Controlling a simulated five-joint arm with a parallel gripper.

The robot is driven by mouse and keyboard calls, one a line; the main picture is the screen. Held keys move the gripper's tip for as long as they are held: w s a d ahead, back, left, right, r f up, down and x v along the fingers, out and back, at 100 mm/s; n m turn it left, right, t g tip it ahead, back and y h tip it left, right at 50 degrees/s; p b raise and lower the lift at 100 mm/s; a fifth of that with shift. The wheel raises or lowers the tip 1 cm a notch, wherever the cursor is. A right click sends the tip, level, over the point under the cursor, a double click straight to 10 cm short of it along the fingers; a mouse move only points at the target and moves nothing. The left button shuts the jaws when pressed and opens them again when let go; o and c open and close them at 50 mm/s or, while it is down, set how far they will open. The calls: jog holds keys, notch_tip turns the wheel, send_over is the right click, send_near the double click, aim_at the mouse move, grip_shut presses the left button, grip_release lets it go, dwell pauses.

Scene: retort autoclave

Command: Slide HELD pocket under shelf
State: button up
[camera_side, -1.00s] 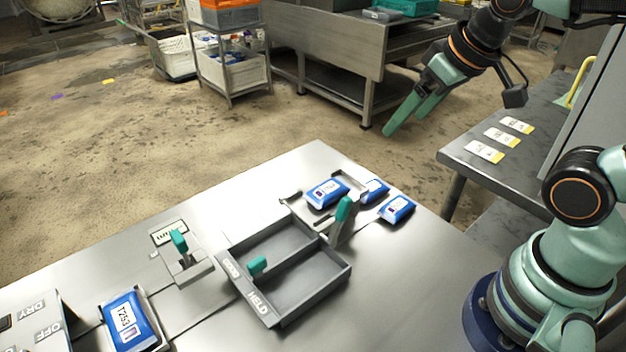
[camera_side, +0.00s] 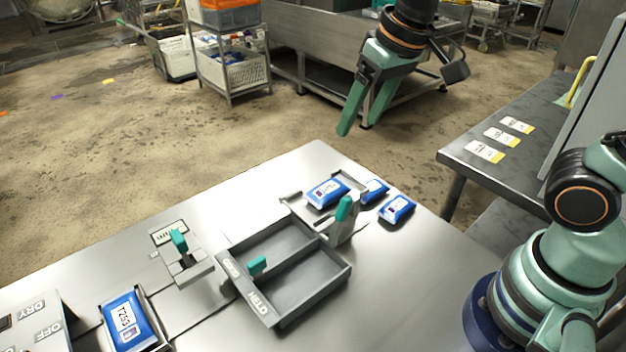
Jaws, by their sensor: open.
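A grey two-compartment tray (camera_side: 335,287) sits on the steel table, with "HELD" lettered on the front wall of its near right compartment. Both compartments look empty. A small teal tab (camera_side: 257,265) stands up at the tray's left side, by the divider. My gripper (camera_side: 357,130) is open and empty, in the air beyond the table's far corner, well above and behind the tray. I cannot make out which part is the shelf.
Blue pouches lie behind the tray, one (camera_side: 326,192) in a grey holder beside a teal-handled lever (camera_side: 343,210), and others (camera_side: 397,209) near it. Another teal lever (camera_side: 179,240) and a blue pouch labelled T253 (camera_side: 126,318) stand left. The table right of the tray is clear.

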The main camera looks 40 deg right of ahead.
jog(key=w+a+f+g, duration=0.2)
jog(key=w+a, duration=0.1)
jog(key=a, duration=0.7)
jog(key=g, duration=0.2)
send_over(256, 260)
notch_tip(256, 260, down, 5)
jog(key=shift+h, duration=0.4)
notch_tip(256, 260, down, 12)
jog(key=shift+s+f, duration=0.1)
jog(key=shift+f, duration=0.1)
grip_shut()
jog(key=shift+r, duration=0.1)
